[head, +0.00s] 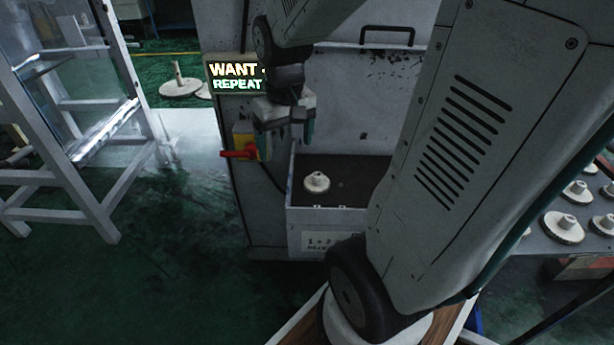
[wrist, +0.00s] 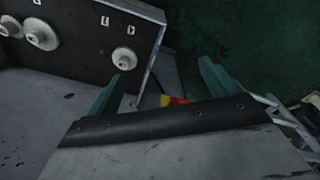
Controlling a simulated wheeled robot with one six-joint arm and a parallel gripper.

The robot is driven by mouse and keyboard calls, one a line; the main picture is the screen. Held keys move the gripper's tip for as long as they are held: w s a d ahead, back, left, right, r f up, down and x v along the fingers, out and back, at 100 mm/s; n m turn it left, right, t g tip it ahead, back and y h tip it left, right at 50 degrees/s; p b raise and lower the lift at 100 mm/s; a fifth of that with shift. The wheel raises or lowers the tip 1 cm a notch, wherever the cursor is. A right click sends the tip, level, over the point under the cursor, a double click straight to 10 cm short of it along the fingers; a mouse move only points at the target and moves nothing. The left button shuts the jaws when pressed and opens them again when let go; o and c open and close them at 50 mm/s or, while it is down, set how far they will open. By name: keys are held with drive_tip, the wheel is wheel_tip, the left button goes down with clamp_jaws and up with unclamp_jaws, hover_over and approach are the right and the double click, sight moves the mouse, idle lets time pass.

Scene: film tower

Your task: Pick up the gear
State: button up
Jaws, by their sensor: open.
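A pale gear (head: 316,182) with a raised hub lies in the dark-bottomed tray (head: 326,222) fixed to the front of the grey machine. The wrist view shows a gear (wrist: 124,57) near the tray's edge and two more gears further left, one of them this gear (wrist: 41,34). My gripper (head: 288,128) is open and empty, above and to the left of the tray. Its two teal fingers also show apart in the wrist view (wrist: 163,88), with no gear between them. My arm hides the tray's right part in the head view.
A red and yellow switch (head: 240,152) sits on the machine's left side, below a lit sign (head: 236,77). A table (head: 535,258) with several gears stands at right. A grey metal frame (head: 75,150) stands at left. The green floor between is clear.

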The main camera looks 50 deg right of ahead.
drive_tip(key=w+d+f+m, duration=0.1)
drive_tip(key=w+d+f, duration=0.1)
drive_tip(key=d+f, duration=0.45)
drive_tip(key=m, duration=0.1)
hover_over(317, 174)
drive_tip(key=shift+g, duration=0.3)
drive_tip(key=f, duration=0.6)
drive_tip(key=shift+s+a+f, duration=0.1)
drive_tip(key=shift+a+f, duration=0.1)
drive_tip(key=shift+a, duration=0.05)
drive_tip(key=f, duration=0.8)
drive_tip(key=shift+d, duration=0.2)
drive_tip(key=c, duration=1.1)
